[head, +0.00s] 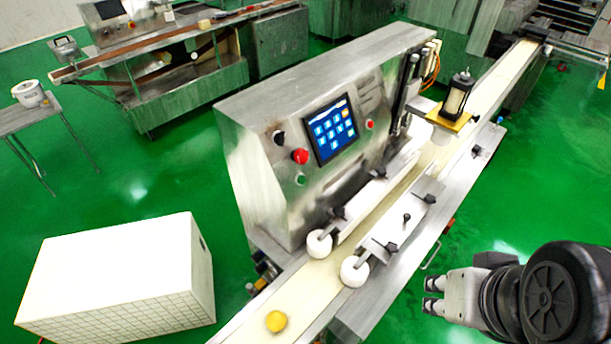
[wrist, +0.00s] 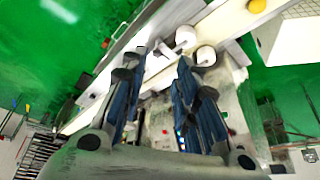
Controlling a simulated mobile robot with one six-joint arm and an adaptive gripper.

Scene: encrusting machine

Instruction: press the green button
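The encrusting machine (head: 262,125) stands in the middle of the head view, with its control panel facing front. The green button cannot be made out in the wrist view.
A blue touchscreen (head: 333,131), a black knob (head: 279,138) and a small red button (head: 369,124) are also on the panel. The conveyor belt (head: 313,279), carrying a yellow ball (head: 277,321), and white rollers (head: 355,271) lie between my gripper and the panel. A white box (head: 115,262) stands at left.

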